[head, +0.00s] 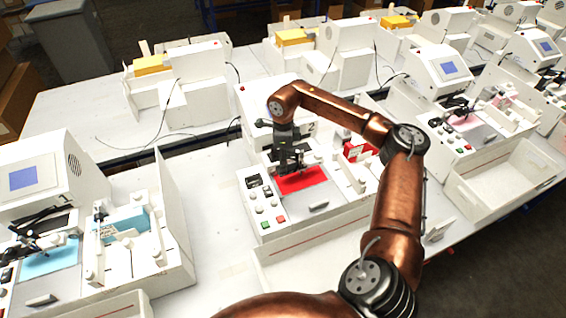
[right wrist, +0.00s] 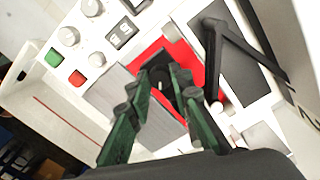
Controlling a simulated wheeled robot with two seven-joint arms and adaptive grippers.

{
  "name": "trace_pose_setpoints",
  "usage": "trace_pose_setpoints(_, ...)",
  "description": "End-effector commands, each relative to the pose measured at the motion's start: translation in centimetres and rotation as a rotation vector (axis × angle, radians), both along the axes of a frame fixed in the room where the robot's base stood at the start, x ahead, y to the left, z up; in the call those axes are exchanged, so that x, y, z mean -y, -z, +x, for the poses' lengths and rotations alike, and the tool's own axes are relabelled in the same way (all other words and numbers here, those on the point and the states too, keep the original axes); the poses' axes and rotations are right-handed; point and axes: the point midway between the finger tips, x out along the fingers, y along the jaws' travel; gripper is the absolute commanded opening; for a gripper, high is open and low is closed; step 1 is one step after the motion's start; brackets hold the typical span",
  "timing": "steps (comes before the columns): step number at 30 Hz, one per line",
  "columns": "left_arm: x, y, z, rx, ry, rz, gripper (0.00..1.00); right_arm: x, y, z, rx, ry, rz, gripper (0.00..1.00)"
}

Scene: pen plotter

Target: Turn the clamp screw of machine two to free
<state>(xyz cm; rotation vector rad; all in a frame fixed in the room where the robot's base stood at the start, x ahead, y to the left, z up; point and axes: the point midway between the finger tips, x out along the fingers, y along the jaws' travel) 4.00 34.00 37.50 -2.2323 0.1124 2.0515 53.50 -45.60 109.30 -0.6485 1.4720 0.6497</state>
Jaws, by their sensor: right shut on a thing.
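Machine two (head: 262,178), a white pen plotter marked 2, stands in the middle of the head view with a red sheet (head: 318,178) on its bed. My right gripper (head: 290,168) reaches down over the bed from above. In the right wrist view, its green fingers (right wrist: 163,78) are closed around a dark round knob with a pale mark, which looks like the clamp screw (right wrist: 161,86). The red sheet (right wrist: 211,79) shows beside and behind them. The fingers hide part of the knob, and its exact turn is hard to tell. My left gripper is not in view.
Machine one (head: 24,181) with a blue sheet stands at the left. Another plotter (head: 438,70) with a pink sheet stands at the right. Green and red buttons (head: 272,221) are on machine two's front panel. An empty white tray (head: 505,178) lies at the right.

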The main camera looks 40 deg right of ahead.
Motion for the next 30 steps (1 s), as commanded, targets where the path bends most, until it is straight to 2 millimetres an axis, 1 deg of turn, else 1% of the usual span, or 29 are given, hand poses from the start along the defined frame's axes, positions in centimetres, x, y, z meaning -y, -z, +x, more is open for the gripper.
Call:
trace_pose_setpoints(1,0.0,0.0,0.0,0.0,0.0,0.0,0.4,0.1,-0.2,0.1,0.006,0.001,-0.003,0.0)
trace_pose_setpoints(7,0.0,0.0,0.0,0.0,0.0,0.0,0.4,0.1,-0.2,0.1,0.006,0.002,-0.003,0.0)
trace_pose_setpoints(8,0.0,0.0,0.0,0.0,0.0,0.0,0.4,0.1,-0.2,0.1,0.006,0.002,-0.003,0.22)
trace_pose_setpoints(15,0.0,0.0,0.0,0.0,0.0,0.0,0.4,0.1,-0.1,0.1,0.003,0.001,-0.001,0.37)
trace_pose_setpoints(24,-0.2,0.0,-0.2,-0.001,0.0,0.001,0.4,0.0,-0.3,0.1,0.002,0.001,-0.001,0.37)
trace_pose_setpoints(26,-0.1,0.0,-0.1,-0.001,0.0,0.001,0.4,0.0,-0.7,0.1,0.003,0.001,-0.001,0.37)
trace_pose_setpoints(30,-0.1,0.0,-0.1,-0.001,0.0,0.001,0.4,0.0,-2.9,0.1,0.005,0.001,0.0,0.37)
